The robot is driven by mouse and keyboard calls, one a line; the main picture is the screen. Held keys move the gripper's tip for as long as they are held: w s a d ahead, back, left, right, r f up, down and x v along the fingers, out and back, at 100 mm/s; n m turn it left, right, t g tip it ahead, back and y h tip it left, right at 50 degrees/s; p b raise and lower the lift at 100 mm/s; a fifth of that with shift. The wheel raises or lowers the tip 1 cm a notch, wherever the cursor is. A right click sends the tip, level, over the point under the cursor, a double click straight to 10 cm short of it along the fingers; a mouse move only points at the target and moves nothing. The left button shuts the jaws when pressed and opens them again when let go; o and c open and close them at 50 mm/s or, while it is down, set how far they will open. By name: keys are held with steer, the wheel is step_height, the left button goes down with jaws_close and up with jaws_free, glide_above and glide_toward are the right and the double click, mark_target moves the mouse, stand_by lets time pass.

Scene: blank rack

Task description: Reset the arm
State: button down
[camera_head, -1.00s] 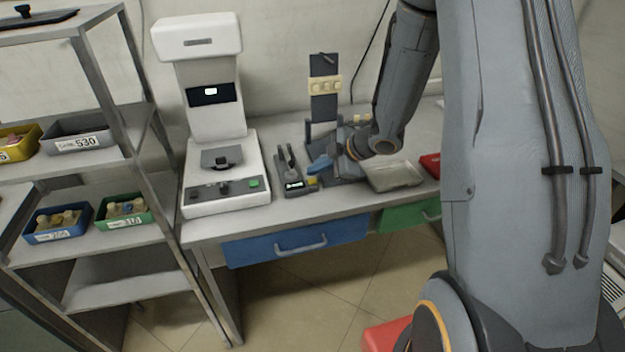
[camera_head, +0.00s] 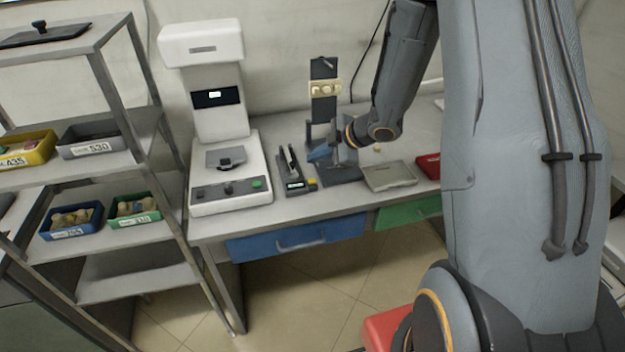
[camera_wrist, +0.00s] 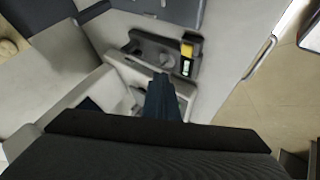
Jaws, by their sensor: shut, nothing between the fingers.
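My arm comes down from the upper right in the head view and reaches over the bench. My gripper (camera_head: 316,154) has dark blue fingers and hangs above the bench, just right of a small dark device (camera_head: 292,172) with a lit display. In the wrist view the fingers (camera_wrist: 162,88) are together with nothing between them.
A white machine (camera_head: 215,185) stands left on the bench. A dark upright stand (camera_head: 324,105) is behind my gripper, and a grey tray (camera_head: 390,176) lies to the right. A shelf rack (camera_head: 120,258) with several labelled bins stands at left. A red object (camera_head: 385,328) is below.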

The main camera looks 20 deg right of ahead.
stand_by(0.4)
steer(key=s+d+r+m+h+b, duration=0.1)
steer(key=s+d+r+m+h, duration=0.4)
steer(key=m, duration=0.4)
steer(key=s+a+m+g, duration=0.2)
steer(key=s+a+m, duration=0.1)
steer(key=s, duration=0.6)
steer(key=s+a+r+m+g+h+b, duration=0.1)
steer(key=s+m, duration=0.4)
steer(key=s, duration=0.5)
steer(key=shift+a+r+g, duration=0.2)
steer(key=shift+a+g, duration=0.7)
steer(key=shift+g, duration=0.3)
